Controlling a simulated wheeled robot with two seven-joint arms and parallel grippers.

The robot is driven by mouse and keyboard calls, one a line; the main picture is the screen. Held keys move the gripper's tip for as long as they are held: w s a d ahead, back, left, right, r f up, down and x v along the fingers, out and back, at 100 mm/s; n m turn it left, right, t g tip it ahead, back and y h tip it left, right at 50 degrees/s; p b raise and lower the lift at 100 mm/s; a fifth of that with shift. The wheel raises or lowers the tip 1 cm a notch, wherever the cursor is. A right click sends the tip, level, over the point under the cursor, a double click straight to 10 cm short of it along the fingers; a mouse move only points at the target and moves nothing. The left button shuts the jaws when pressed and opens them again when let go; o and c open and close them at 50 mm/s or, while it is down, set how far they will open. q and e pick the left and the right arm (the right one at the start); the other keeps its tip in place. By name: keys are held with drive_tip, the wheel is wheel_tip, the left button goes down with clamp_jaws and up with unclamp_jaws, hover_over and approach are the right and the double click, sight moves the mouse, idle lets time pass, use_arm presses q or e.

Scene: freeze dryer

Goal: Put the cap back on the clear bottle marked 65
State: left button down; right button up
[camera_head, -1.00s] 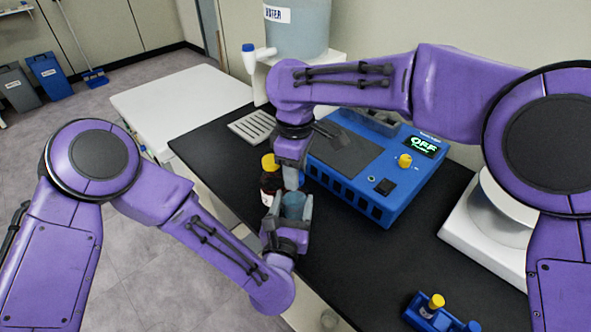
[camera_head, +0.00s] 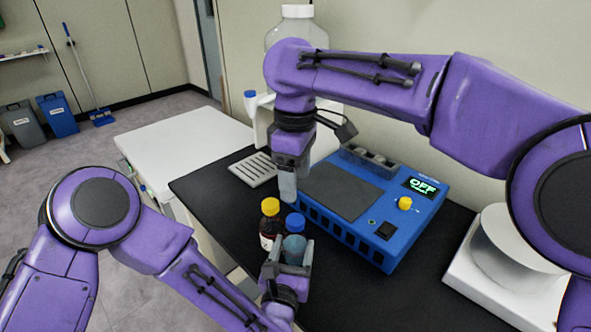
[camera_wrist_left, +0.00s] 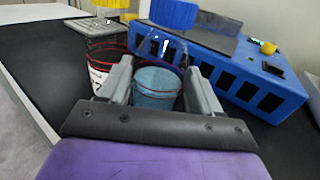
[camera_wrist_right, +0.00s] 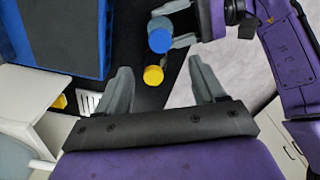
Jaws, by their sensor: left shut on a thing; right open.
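The clear bottle (camera_head: 294,250) holds bluish contents and has a blue cap (camera_head: 295,223) on top. My left gripper (camera_head: 287,255) is shut around the bottle's body; the left wrist view shows the bottle (camera_wrist_left: 155,88) between both fingers, with the blue cap (camera_wrist_left: 173,14) above its neck. I cannot read a 65 on it. My right gripper (camera_head: 288,186) is open and empty, above and behind the bottle. In the right wrist view the blue cap (camera_wrist_right: 160,40) lies beyond the open right fingers (camera_wrist_right: 158,92).
A brown bottle with a yellow cap (camera_head: 270,207) stands just left of the clear bottle. A blue machine (camera_head: 345,225) reading OFF stands to the right. A grey grated tray (camera_head: 253,169) lies behind. A white device (camera_head: 480,262) is at far right.

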drive_tip(key=shift+r, duration=0.85)
use_arm(q)
drive_tip(key=shift+c, duration=0.6)
unclamp_jaws()
use_arm(e)
drive_tip(key=shift+f, duration=0.1)
use_arm(q)
drive_tip(key=shift+s, duration=0.4)
use_arm(e)
wheel_tip(320, 180, down, 3)
drive_tip(key=b, duration=0.3)
use_arm(q)
drive_tip(key=s+a, duration=0.2)
drive_tip(key=s, duration=0.7)
drive_tip(key=shift+s, duration=0.3)
